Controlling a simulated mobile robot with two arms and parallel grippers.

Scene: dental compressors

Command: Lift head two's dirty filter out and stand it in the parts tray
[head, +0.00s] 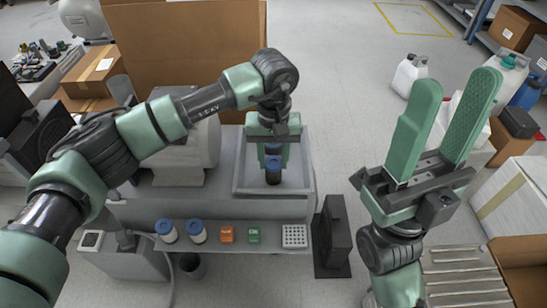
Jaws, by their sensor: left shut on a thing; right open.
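My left gripper (274,150) is over the grey parts tray (301,172), fingers pointing down. It is shut on a dark filter (272,149), mostly hidden between its green fingers. Whether the held filter touches the tray floor I cannot tell. My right gripper (456,82) is open and empty at the right, away from the bench, fingers pointing up in the picture. The compressor heads are not clearly visible behind my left arm.
Two white filters with blue caps (166,231) (196,232) stand on the bench's front ledge. An orange block (227,234), a green block (253,235) and a white perforated block (294,236) sit beside them. A dark box (335,238) stands right of the bench.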

